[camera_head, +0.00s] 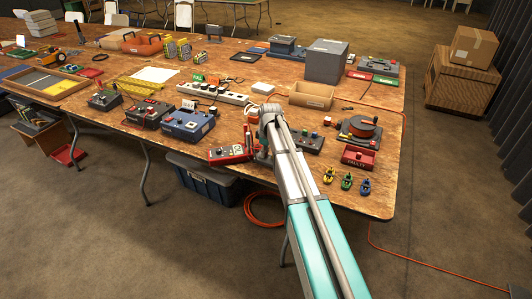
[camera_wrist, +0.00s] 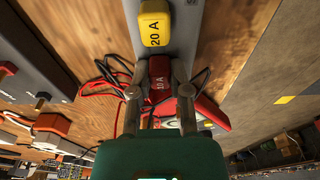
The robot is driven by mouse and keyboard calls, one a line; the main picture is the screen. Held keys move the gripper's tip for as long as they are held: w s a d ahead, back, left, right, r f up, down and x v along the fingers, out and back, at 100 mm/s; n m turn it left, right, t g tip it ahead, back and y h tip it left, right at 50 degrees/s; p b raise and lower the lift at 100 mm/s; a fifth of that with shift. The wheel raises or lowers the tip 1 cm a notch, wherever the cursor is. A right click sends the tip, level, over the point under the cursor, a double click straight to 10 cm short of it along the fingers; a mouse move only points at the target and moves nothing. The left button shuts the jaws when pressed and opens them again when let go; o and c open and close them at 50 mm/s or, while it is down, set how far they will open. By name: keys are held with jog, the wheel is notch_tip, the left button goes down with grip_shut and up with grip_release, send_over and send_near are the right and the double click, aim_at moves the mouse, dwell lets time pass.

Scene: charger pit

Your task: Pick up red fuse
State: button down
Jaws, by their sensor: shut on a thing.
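The red fuse (camera_wrist: 159,78), marked 10 A, sits between the two grey fingers of my gripper (camera_wrist: 159,91) in the wrist view. The fingers are closed on its sides. A yellow fuse (camera_wrist: 154,25), marked 20 A, stands just beyond it on a grey strip (camera_wrist: 185,30). I cannot tell whether the red fuse is still seated in the strip. In the head view my gripper (camera_head: 262,148) is low over the table, beside a red device (camera_head: 230,154); my arm hides much of this spot, and the red fuse cannot be made out there.
The wooden table (camera_head: 385,195) is crowded. A dark panel with knobs (camera_head: 308,143), a cable reel (camera_head: 360,130) and a red FAULTY tray (camera_head: 358,158) stand right of my arm. A blue box (camera_head: 188,125) is left. Red and black cables (camera_wrist: 100,85) lie near the fingers.

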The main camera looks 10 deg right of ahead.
jog(key=shift+r+p, duration=1.1)
jog(key=shift+r, duration=0.1)
jog(key=s+r+p, duration=1)
jog(key=s, duration=0.4)
jog(key=shift+r, duration=0.2)
jog(key=shift+s, duration=0.1)
